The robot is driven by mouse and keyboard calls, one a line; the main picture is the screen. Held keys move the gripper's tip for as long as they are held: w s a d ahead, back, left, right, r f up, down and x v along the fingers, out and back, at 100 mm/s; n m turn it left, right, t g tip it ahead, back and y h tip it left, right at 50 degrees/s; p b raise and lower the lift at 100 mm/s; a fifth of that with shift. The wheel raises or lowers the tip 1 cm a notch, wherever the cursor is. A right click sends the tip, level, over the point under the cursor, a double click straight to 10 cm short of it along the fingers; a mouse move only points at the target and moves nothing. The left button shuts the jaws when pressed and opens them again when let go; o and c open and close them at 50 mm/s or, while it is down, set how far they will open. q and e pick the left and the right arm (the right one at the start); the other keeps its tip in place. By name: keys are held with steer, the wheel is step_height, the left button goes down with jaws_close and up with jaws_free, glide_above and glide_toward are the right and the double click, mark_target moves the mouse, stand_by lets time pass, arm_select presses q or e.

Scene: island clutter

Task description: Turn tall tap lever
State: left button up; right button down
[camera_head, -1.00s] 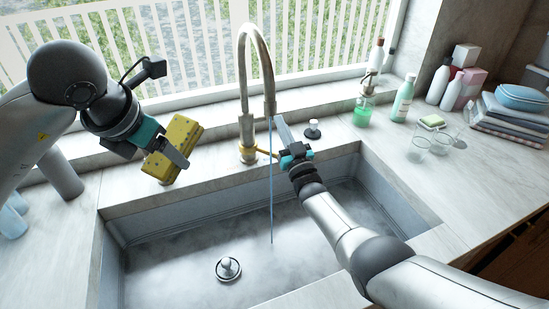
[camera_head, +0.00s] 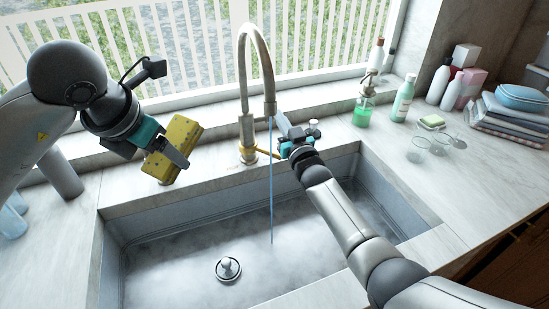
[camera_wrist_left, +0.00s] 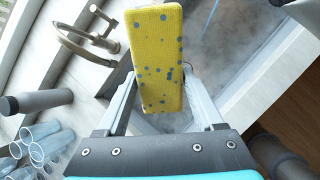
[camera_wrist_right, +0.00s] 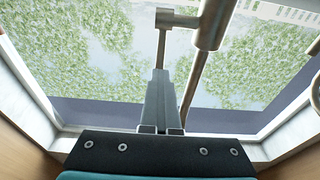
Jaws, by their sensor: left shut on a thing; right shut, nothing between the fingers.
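The tall tap (camera_head: 246,120) stands behind the sink, with a curved neck. Its brassy lever (camera_head: 266,152) points right from the base, and a thin blue water stream (camera_head: 271,190) falls from the spout. My right gripper (camera_head: 281,121) is shut and empty, just right of the spout and above the lever. In the right wrist view, the lever (camera_wrist_right: 161,48) ends at or near the shut fingertips (camera_wrist_right: 160,76); I cannot tell whether they touch. My left gripper (camera_head: 168,150) is shut on a yellow spotted sponge (camera_head: 182,135), which also shows in the left wrist view (camera_wrist_left: 156,60), left of the tap.
The sink (camera_head: 115,250) holds cloudy water and a plug (camera_head: 228,268). A black-topped stopper (camera_head: 314,128) stands behind my right gripper. Glasses (camera_head: 12,220) stand far left.

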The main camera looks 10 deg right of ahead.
steer(key=shift+r, duration=0.1)
steer(key=shift+w+a+r+g, duration=0.1)
steer(key=shift+w+r+g, duration=0.2)
steer(key=shift+g, duration=0.25)
steer(key=shift+w+r+g, duration=0.2)
steer(key=shift+r+g, duration=0.2)
steer(key=shift+g, duration=0.15)
steer(key=shift+w+a+r+g+h, duration=0.1)
steer(key=shift+w+r+g+h, duration=0.3)
steer(key=shift+w+r+g, duration=0.45)
steer(key=c, duration=1.5)
jaws_free()
steer(key=shift+s+f, duration=0.2)
steer(key=shift+c, duration=0.2)
